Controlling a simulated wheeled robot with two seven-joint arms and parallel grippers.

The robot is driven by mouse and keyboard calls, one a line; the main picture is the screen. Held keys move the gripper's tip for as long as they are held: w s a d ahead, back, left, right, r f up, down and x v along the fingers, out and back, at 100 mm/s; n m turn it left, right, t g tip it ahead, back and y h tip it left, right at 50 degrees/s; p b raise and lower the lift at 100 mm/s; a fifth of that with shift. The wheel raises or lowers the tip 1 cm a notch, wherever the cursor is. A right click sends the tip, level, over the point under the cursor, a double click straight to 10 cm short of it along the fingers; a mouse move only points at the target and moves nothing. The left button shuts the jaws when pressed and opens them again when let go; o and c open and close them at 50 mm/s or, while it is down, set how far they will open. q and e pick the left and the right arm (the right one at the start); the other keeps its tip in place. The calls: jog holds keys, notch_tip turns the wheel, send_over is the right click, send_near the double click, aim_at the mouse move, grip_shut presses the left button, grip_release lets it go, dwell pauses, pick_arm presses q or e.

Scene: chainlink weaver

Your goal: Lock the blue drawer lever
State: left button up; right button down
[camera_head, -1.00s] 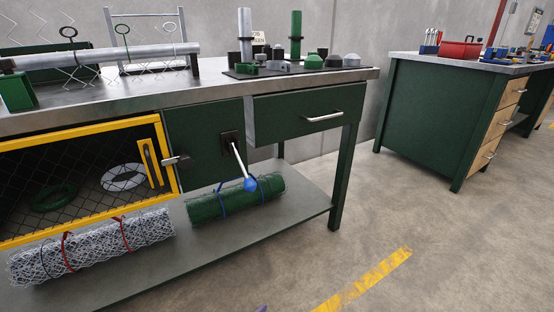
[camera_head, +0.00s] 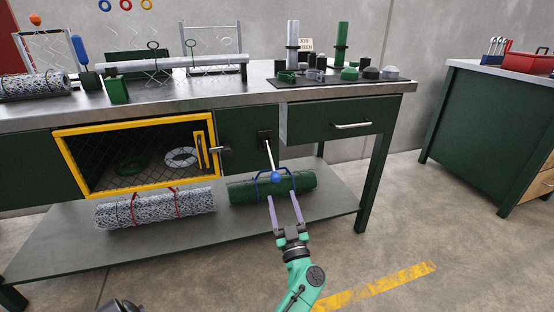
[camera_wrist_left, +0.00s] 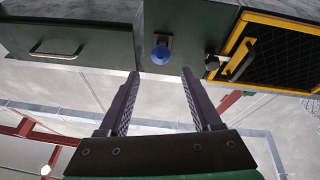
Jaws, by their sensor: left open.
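The blue drawer lever has a pale shaft (camera_head: 269,154) and a blue ball tip (camera_head: 276,177). It hangs down, slightly tilted, from a dark plate (camera_head: 264,138) on the green panel left of the drawer (camera_head: 345,122). The drawer front stands out a little from the panel. My left gripper (camera_head: 283,196) is open and empty, with its purple fingers pointing up just below the ball. In the left wrist view, which is upside down, the ball (camera_wrist_left: 160,54) shows ahead, between the line of the two fingers (camera_wrist_left: 160,72) and apart from them. My right gripper is not seen.
A yellow-framed mesh door (camera_head: 120,124) with a latch (camera_head: 219,149) is left of the lever. A green mesh roll (camera_head: 300,182) and a white mesh roll (camera_head: 160,206) lie on the lower shelf (camera_head: 60,245). Open floor lies in front of the bench.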

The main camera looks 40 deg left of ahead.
aim_at(272, 165)
pick_arm(q)
jog(key=b+x, duration=0.2)
jog(key=x, duration=1.2)
jog(key=shift+s+b, duration=0.1)
jog(key=shift+b, duration=0.25)
jog(key=shift+a+r, duration=0.15)
jog(key=shift+a, duration=0.15)
grip_shut()
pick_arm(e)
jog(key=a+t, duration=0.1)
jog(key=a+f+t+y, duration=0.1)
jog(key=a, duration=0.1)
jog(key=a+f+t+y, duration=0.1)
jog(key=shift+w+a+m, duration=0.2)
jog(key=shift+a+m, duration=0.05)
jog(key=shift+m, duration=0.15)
